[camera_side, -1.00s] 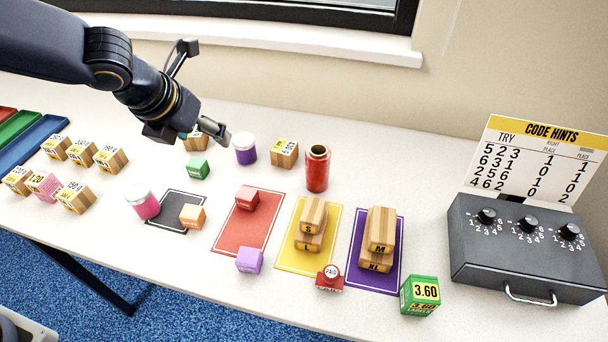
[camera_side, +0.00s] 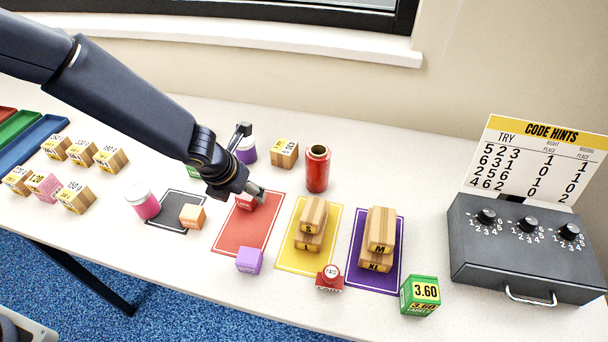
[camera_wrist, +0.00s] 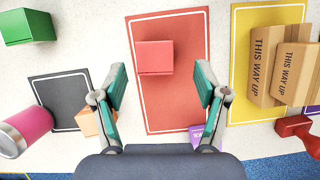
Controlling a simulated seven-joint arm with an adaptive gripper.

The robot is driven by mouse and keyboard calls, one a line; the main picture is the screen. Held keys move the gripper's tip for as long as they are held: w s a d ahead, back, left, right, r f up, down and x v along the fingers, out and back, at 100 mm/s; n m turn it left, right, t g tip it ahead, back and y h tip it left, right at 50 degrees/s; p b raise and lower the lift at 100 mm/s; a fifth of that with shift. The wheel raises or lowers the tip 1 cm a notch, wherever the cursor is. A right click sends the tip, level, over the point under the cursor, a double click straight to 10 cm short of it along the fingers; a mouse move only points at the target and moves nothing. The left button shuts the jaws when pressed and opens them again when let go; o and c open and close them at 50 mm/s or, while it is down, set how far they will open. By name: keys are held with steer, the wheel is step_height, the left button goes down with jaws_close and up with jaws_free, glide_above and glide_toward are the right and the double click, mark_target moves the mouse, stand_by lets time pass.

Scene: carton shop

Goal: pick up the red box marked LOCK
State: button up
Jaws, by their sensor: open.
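The red box (camera_side: 243,204) sits on the red mat (camera_side: 243,236) and is partly hidden by my gripper in the side view. In the wrist view the red box (camera_wrist: 154,57) shows whole, near the far part of the mat; I cannot read its mark. My gripper (camera_side: 256,192) is over the box in the side view. In the wrist view my gripper (camera_wrist: 160,82) is open and empty, with its fingers apart and the box a little beyond the fingertips, between their lines.
An orange box (camera_side: 192,216) and pink jar (camera_side: 146,203) stand by the black mat at left. A purple box (camera_side: 249,260) is at the red mat's near edge. Stacked cartons (camera_side: 311,222) stand on the yellow mat at right. A red cylinder (camera_side: 317,171) is behind.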

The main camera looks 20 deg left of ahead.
mark_target(246, 194)
steer(key=x, duration=0.4)
steer(key=shift+w+a+f, duration=0.2)
steer(key=shift+a+f, duration=0.05)
steer(key=shift+c, duration=0.3)
steer(key=c, duration=1.2)
steer(key=shift+c, duration=0.3)
steer(key=shift+r, duration=0.15)
